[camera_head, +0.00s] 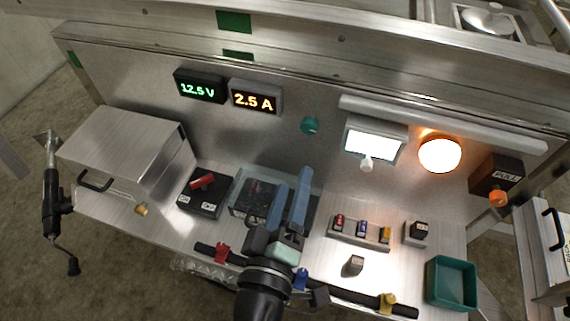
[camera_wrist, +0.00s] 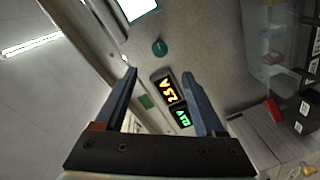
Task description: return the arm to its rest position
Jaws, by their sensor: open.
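My gripper (camera_head: 289,203) is open and empty in the head view. It is above the metal bench, in front of a clear-lidded box (camera_head: 250,190). Its two blue-grey fingers point toward the back panel (camera_head: 330,150). In the wrist view my gripper (camera_wrist: 160,95) shows both fingers spread wide with nothing between them. Beyond the fingers are the amber "2.5 A" display (camera_wrist: 166,90) and the green "12.5 V" display (camera_wrist: 181,119). My arm hides part of the bench's front edge.
A metal box (camera_head: 125,150) stands left, beside a black switch box with a red lever (camera_head: 202,193). A block with small coloured parts (camera_head: 360,233), a grey cube (camera_head: 353,265) and a green tray (camera_head: 451,284) are right. A black rail with coloured clamps (camera_head: 350,296) runs along the front.

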